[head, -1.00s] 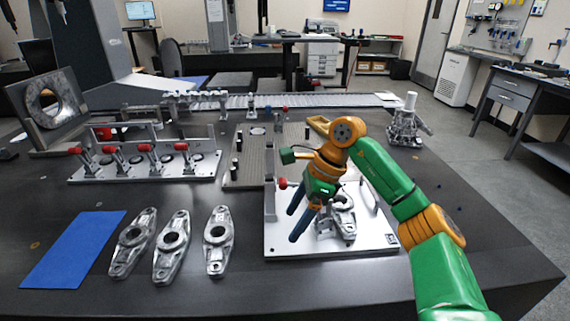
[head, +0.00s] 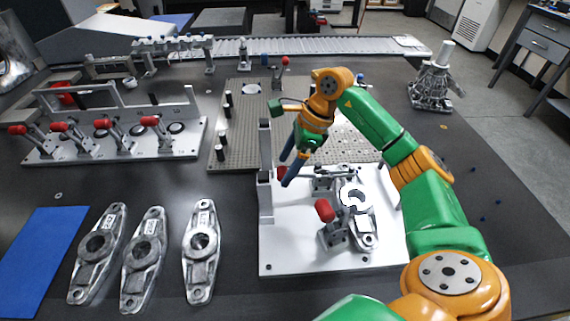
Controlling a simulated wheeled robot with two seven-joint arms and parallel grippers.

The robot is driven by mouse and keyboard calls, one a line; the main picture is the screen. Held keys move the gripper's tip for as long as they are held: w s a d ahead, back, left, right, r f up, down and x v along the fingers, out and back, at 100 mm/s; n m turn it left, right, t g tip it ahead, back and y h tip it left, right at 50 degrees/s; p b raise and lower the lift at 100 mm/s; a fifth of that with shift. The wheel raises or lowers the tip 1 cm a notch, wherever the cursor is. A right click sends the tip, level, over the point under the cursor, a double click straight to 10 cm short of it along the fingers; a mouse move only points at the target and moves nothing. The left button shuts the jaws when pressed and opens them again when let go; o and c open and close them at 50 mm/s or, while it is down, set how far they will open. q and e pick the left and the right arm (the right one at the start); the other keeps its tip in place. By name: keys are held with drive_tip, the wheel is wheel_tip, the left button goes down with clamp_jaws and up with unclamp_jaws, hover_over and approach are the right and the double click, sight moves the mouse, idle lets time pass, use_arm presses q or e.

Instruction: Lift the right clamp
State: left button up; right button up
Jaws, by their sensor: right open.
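A white fixture plate (head: 290,248) holds a silver casting (head: 362,228) and toggle clamps with red grips. One clamp's red grip (head: 325,210) stands up at the casting's left, on a dark clamp body (head: 333,236). Another red grip (head: 281,173) shows farther back, beside the plate's upright post. I cannot tell which of these is the right clamp. My right gripper (head: 287,170) is open, with its blue fingers pointing down and left close to the farther red grip. Contact cannot be made out. The fingers partly hide that grip. My left gripper is not in view.
Three loose castings (head: 200,250) lie on the dark table left of the plate, beside a blue mat (head: 42,250). A fixture with several red-handled clamps (head: 115,150) stands at the left. A perforated plate (head: 240,142) lies behind. The table's front middle is clear.

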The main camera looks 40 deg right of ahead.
drive_tip(key=shift+x, duration=0.8)
drive_tip(key=shift+d, duration=0.1)
clamp_jaws()
